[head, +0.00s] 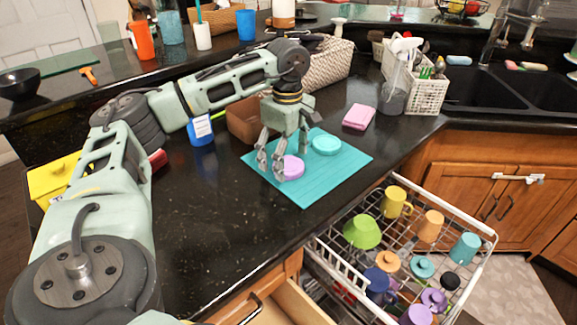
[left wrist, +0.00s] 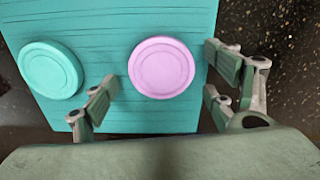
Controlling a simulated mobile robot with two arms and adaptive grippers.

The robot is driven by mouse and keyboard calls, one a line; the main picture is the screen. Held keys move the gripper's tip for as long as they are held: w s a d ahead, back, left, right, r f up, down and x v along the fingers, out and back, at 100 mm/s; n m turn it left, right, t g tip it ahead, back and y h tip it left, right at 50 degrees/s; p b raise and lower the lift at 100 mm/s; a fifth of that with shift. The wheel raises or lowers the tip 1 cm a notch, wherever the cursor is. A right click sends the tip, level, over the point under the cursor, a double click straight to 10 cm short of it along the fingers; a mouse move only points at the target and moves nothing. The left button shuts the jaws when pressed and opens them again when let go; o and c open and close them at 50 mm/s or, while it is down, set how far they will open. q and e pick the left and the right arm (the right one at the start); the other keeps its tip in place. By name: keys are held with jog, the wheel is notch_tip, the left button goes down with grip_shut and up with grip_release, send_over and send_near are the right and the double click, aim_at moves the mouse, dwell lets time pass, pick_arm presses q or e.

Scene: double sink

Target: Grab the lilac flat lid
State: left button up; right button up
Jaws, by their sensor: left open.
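The lilac flat lid (head: 293,168) lies on the teal mat (head: 330,178), near its left edge in the head view. My left gripper (head: 272,172) hangs over it with fingers pointing down and partly hides it. In the left wrist view the lilac lid (left wrist: 162,67) shows whole, between and a little ahead of the two open fingers of my left gripper (left wrist: 160,75). I cannot tell whether either finger touches it. A turquoise flat lid (head: 326,145) lies on the mat too; it also shows in the left wrist view (left wrist: 50,70). My right gripper is not in view.
A pulled-out dish rack (head: 350,262) with several colored cups stands below the counter edge. The black counter in front of the mat is clear.

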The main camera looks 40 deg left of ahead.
pick_arm(q)
jog(key=shift+f, duration=0.35)
jog(key=shift+c, duration=0.4)
jog(key=c, duration=1)
jog(key=shift+r, duration=0.1)
jog(key=shift+c, duration=0.2)
